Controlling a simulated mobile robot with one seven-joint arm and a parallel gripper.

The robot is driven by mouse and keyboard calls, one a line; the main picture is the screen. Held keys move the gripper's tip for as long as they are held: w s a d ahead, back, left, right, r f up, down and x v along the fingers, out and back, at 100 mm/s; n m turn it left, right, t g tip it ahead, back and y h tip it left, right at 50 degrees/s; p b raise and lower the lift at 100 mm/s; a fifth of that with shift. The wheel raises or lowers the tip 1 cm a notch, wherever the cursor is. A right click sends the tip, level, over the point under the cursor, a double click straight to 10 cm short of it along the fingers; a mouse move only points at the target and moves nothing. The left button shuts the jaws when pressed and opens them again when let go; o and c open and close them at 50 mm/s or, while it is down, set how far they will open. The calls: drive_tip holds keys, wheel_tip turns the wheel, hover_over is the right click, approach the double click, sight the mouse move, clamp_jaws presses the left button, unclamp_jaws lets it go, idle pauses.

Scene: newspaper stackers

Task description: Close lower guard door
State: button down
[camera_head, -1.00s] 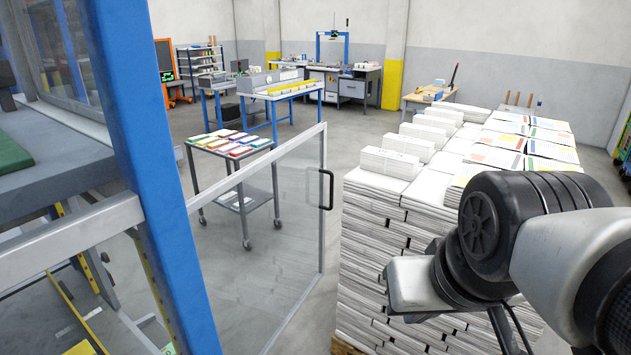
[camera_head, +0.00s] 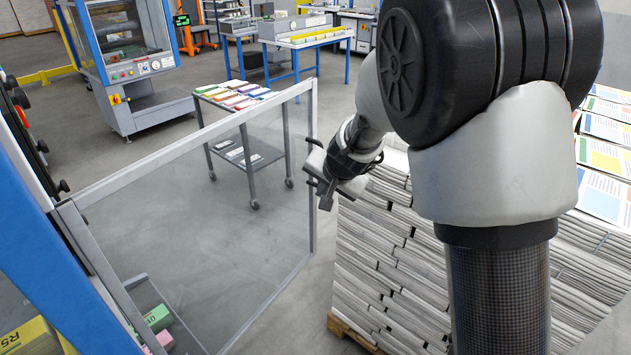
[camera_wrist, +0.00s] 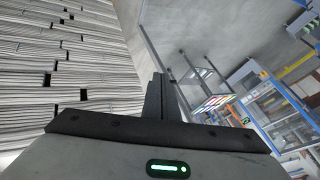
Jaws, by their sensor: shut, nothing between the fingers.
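The lower guard door (camera_head: 205,215) is a clear panel in a grey metal frame. It stands open, swung out from the blue machine post (camera_head: 60,270) at left. My gripper (camera_head: 326,196) is shut and empty, beside the door's free right edge, near the handle's height. The black handle cannot be made out behind my gripper and wrist. I cannot tell whether the fingers touch the door. In the wrist view my closed fingers (camera_wrist: 157,98) point up the picture, with a thin dark upright just beyond them that may be the door's edge.
A tall pallet stack of newspapers (camera_head: 375,260) stands close right of the door and fills the left of the wrist view (camera_wrist: 60,75). A grey cart (camera_head: 245,155) with coloured bundles is behind the door. Floor (camera_head: 160,185) near the cart is clear.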

drive_tip(key=b, duration=0.1)
approach(301, 201)
wheel_tip(301, 201, down, 4)
drive_tip(key=d, duration=0.3)
drive_tip(key=shift+w+a+r+p, duration=0.2)
drive_tip(key=shift+w+a+p, duration=0.35)
drive_tip(key=shift+a, duration=0.45)
drive_tip(key=shift+w+a+r+p, duration=0.2)
drive_tip(key=shift+w+a+p, duration=0.2)
drive_tip(key=shift+w+a, duration=0.4)
drive_tip(key=shift+s+a, duration=0.15)
